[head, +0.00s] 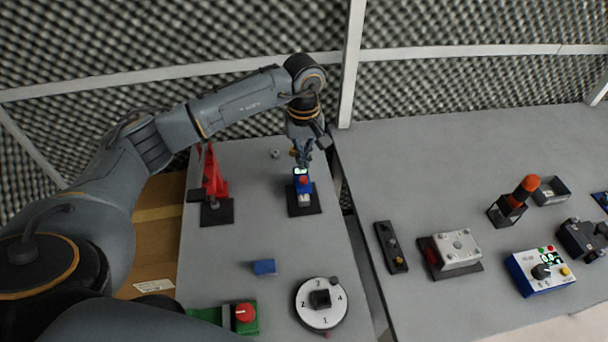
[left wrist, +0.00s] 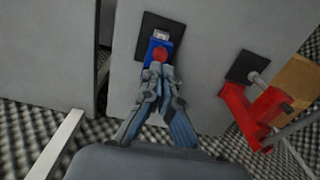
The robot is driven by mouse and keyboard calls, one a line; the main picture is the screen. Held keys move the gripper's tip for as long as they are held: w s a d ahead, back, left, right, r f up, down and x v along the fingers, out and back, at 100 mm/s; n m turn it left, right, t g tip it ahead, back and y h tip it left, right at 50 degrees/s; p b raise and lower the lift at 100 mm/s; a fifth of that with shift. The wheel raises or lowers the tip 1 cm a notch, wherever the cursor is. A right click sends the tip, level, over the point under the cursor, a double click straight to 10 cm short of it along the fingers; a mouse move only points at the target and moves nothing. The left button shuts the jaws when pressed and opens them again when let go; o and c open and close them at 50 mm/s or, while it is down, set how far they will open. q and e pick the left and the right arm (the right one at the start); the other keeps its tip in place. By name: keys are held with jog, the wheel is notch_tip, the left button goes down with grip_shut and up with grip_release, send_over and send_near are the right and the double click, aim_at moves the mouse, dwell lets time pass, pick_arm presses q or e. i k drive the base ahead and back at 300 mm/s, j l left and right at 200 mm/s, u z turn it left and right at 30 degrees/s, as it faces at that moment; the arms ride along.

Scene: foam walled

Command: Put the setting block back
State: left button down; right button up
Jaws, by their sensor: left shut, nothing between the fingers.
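A small plain blue block (head: 263,267) lies on the left grey table; I cannot tell for sure that it is the setting block. My left gripper (head: 302,167) is shut and empty at the far part of that table. Its fingertips are right at a blue device with a red button (head: 303,184) on a black plate; I cannot tell if they touch it. In the left wrist view the shut fingers (left wrist: 160,74) point at the red button, with the device's blue body (left wrist: 154,47) partly hidden behind them. My right gripper is not in view.
A red toggle clamp (head: 213,178) stands left of the device. Nearer are a numbered dial (head: 322,303) and a green box with a red knob (head: 244,313). The right table holds a metal block (head: 456,248), a control box (head: 541,271) and other fixtures. Foam walls stand behind.

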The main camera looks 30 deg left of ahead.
aim_at(303, 201)
jog(key=k+l, duration=0.5)
jog(key=k, duration=0.2)
jog(key=k+l, duration=0.5)
jog(key=k, duration=0.15)
